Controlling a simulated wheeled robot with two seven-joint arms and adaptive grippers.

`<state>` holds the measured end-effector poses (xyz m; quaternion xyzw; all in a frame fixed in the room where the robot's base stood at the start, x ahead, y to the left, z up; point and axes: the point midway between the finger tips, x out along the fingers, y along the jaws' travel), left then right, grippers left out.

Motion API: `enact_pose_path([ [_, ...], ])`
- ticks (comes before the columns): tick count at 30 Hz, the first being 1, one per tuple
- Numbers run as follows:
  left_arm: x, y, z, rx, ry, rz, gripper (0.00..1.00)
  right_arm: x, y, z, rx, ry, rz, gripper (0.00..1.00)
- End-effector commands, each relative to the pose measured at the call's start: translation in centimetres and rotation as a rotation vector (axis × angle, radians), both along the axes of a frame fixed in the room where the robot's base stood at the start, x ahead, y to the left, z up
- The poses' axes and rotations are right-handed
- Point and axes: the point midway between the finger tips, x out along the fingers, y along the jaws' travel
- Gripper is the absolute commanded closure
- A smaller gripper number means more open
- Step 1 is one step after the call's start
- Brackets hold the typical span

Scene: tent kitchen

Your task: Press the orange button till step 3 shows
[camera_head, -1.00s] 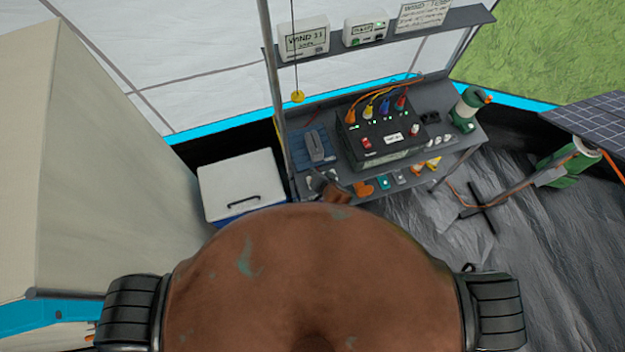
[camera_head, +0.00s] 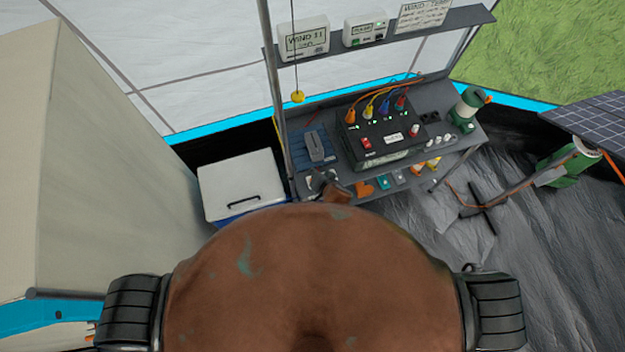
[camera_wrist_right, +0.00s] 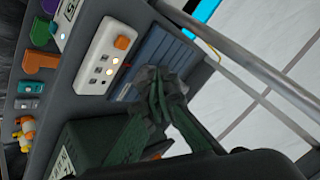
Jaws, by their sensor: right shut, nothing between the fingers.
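The orange button (camera_wrist_right: 123,42) sits at one end of a white box (camera_wrist_right: 107,55) on the bench in the right wrist view. Small lights on the box glow beside the button; I cannot read any step label. My right gripper (camera_wrist_right: 158,88) is shut and empty, with its dark green fingers beside the box, apart from the button in the picture. My left gripper is not in view.
A black power box (camera_head: 385,138) with coloured plugs stands on the bench. A blue panel (camera_wrist_right: 165,52) lies beside the white box. An orange hook-like piece (camera_head: 364,188) and a teal switch (camera_head: 383,183) are near the front edge. A metal pole (camera_head: 276,90) rises at left.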

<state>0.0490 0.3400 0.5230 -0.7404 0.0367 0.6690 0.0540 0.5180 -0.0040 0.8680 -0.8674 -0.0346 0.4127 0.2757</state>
Motion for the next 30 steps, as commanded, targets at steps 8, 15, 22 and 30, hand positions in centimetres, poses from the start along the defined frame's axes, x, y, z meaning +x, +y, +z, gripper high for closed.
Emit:
enact_pose_path([
  [8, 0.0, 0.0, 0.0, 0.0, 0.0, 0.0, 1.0, 0.0, 0.0, 0.0, 0.0, 0.0, 0.0, 1.0],
  [15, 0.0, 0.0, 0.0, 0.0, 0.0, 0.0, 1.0, 0.0, 0.0, 0.0, 0.0, 0.0, 0.0, 1.0],
  [22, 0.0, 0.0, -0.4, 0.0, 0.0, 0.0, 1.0, -0.2, -0.9, -1.1, -0.018, 0.008, 0.0, 1.0],
  [30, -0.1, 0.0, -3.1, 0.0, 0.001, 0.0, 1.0, -3.7, -9.4, -9.8, -0.189, 0.096, 0.038, 1.0],
])
